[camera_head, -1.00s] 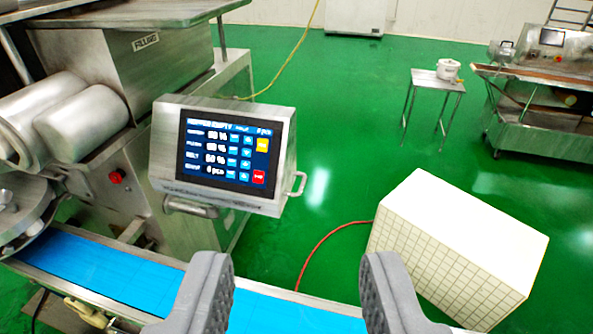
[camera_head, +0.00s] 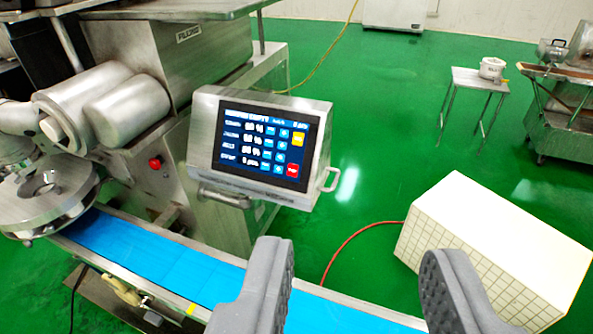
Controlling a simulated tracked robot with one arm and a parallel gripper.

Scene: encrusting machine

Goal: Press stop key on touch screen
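The touch screen (camera_head: 264,146) sits in a tilted steel housing on the machine, left of the picture's middle. It shows rows of values with small blue keys. A red key (camera_head: 293,171), which looks like the stop key, is at the screen's lower right; its lettering is too small to read. A yellow key (camera_head: 298,139) is above it. My gripper (camera_head: 356,262) is open and empty, with its two grey fingers wide apart at the bottom of the picture. The fingers appear below and to the right of the screen, not touching it.
A blue conveyor belt (camera_head: 168,262) runs below the screen. A red button (camera_head: 155,163) is on the machine body (camera_head: 160,190). A white tiled block (camera_head: 500,240) stands on the right. A small table (camera_head: 478,80) is farther back. Green floor lies open between them.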

